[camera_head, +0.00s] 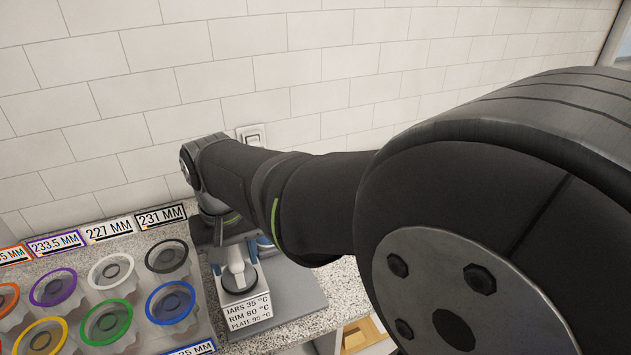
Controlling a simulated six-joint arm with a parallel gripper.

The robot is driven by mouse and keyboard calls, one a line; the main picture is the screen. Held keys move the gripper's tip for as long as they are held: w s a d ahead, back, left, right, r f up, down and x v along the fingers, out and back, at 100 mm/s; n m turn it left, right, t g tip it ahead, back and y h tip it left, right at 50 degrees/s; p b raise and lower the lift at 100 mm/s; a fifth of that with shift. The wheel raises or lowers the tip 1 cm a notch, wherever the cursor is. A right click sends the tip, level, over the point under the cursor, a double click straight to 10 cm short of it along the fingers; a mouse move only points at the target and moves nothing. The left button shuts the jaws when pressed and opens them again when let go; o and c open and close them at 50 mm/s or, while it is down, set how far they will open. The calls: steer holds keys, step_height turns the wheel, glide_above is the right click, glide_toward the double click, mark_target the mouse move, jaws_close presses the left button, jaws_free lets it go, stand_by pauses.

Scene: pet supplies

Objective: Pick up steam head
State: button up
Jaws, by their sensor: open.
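The block reads jars 35 °C, rim 80 °C and plate 95 °C. My gripper (235,242) points down from the wrist, right over the upper part of this tool. It is open, and its fingertips are small and partly hidden. I cannot tell whether they touch the tool. A small blue part (264,243) shows just to the right.
A tray of jars with coloured rims, including blue (171,302), black (167,256) and green (107,323), stands at the left. Size labels (109,230) line its back. A tiled wall (130,95) rises behind. My arm covers the right side.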

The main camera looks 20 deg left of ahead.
jaws_close()
steer(key=shift+r, duration=0.1)
